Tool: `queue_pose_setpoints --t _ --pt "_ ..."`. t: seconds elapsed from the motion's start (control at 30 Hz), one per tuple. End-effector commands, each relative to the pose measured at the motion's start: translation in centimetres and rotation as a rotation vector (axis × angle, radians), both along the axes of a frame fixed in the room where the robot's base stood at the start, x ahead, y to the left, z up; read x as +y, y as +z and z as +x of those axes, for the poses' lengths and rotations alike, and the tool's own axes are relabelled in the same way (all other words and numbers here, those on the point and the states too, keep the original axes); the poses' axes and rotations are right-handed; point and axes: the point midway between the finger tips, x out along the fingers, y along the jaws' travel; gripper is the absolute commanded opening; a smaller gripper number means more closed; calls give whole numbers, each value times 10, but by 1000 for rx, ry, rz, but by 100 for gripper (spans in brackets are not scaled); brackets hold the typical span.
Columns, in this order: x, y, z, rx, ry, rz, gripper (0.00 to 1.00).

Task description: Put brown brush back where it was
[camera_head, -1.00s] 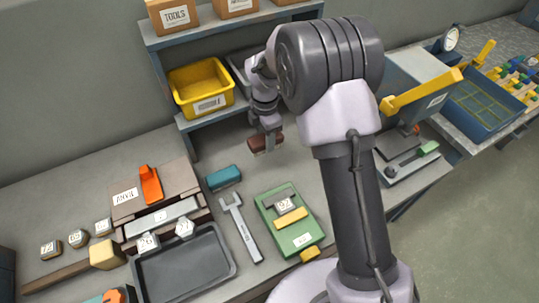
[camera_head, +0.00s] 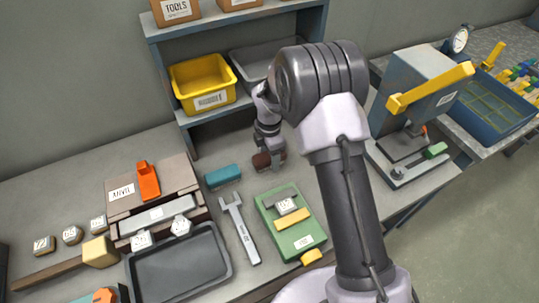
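The brown brush (camera_head: 262,163) is at the tabletop, to the right of the teal brush (camera_head: 223,176) and behind the green tray (camera_head: 312,256). My gripper (camera_head: 270,158) is right over the brown brush and around its upper part, pointing down. It looks shut on the brush, though the fingers are small and partly hidden. The brush looks level and at or very close to the table surface; I cannot tell whether it touches.
A shelf with a yellow bin (camera_head: 203,84) and a grey bin (camera_head: 252,66) stands behind. A wrench (camera_head: 240,231) and a black tray (camera_head: 180,266) lie in front. A press (camera_head: 420,110) with a yellow lever stands at right. Bare table shows around the brown brush.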

Motion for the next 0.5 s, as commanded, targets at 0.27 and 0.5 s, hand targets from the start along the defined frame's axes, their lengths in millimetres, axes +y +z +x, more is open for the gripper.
queue_pose_setpoints --t 0.27,0.5 --pt "0 11 0 -1 0 0 63" --pt "0 80 1 -3 -1 1 63"
